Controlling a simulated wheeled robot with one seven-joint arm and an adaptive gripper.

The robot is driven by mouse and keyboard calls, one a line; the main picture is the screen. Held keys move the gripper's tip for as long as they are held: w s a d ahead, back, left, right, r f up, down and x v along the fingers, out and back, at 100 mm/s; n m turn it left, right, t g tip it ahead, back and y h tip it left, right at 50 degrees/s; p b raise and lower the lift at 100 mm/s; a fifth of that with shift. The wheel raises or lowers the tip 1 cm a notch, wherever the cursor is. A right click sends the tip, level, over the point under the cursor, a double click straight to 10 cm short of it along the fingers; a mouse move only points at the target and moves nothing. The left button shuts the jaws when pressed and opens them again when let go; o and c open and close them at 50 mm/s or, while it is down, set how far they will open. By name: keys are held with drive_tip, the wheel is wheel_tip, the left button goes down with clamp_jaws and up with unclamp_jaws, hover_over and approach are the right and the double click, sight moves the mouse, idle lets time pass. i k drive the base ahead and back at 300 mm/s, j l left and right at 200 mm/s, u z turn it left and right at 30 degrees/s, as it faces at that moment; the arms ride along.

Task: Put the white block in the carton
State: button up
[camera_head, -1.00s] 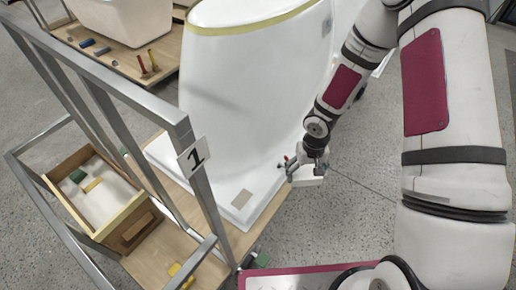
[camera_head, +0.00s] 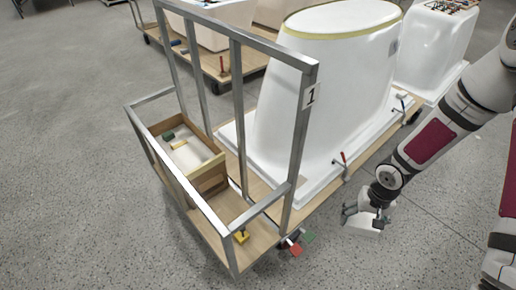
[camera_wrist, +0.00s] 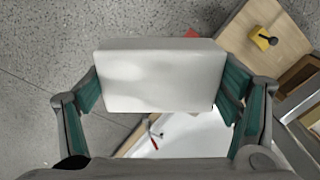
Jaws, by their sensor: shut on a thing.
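The white block (camera_wrist: 160,75) is held between the two green-padded fingers of my gripper (camera_wrist: 162,92) in the wrist view. In the head view my gripper (camera_head: 368,210) is at the right, over the grey floor, with the white block (camera_head: 363,226) below it. The carton (camera_head: 208,178) is a brown open box at the left, on the cart behind the metal frame. Inside it lie a pale sheet or filling, a green block (camera_head: 168,136) and a yellow block (camera_head: 179,146). My gripper is well to the right of the carton, outside the cart.
A metal frame (camera_head: 300,130) marked 1 stands between my gripper and the carton. A large white tub shell (camera_head: 325,95) fills the cart's middle. A yellow piece (camera_head: 241,237) sits on the cart's front deck, and a red piece (camera_head: 295,249) projects at its edge. Floor is free in front.

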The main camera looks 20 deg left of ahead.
sight(198, 166)
drive_tip(key=k+j+z, duration=0.1)
drive_tip(key=j, duration=0.35)
drive_tip(key=k+j+z, duration=0.1)
drive_tip(key=j, duration=0.35)
drive_tip(key=k+j+z, duration=0.1)
drive_tip(key=k+j, duration=0.15)
drive_tip(key=j, duration=0.15)
drive_tip(key=k+j+z, duration=0.1)
drive_tip(key=j, duration=0.3)
drive_tip(key=k+j+z, duration=0.1)
drive_tip(key=k+j, duration=0.15)
drive_tip(key=j, duration=0.15)
drive_tip(key=i+j+z, duration=0.1)
drive_tip(key=j, duration=0.35)
drive_tip(key=i+j, duration=0.2)
drive_tip(key=j, duration=0.3)
drive_tip(key=i+j+z, duration=0.15)
drive_tip(key=j, duration=0.3)
drive_tip(key=j+z, duration=0.1)
drive_tip(key=j, duration=0.35)
drive_tip(key=i+j, duration=0.1)
drive_tip(key=i, duration=0.2)
